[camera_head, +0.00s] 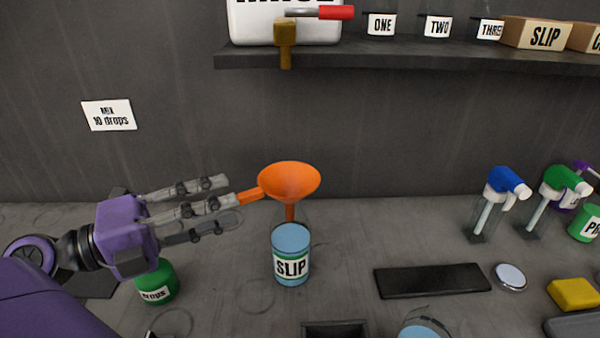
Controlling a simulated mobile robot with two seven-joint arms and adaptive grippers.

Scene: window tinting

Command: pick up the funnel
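The orange funnel (289,181) is upright, with its wide mouth up and its spout down at the far rim of a blue can labelled SLIP (291,265). I cannot tell whether the spout is in, on or behind the can. The funnel's handle (250,196) points left. My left gripper (232,201), purple with long grey fingers, reaches in from the left with its fingertips at the end of the handle. One finger overlaps the handle's end; the fingers lie roughly parallel. I cannot tell whether they grip it. My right gripper is not in view.
A green drops jar (157,284) stands below my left gripper. A dark flat slab (432,281), spray bottles (494,203) and a yellow sponge (574,293) are to the right. A shelf (420,58) overhangs the back wall. The table between can and bottles is mostly clear.

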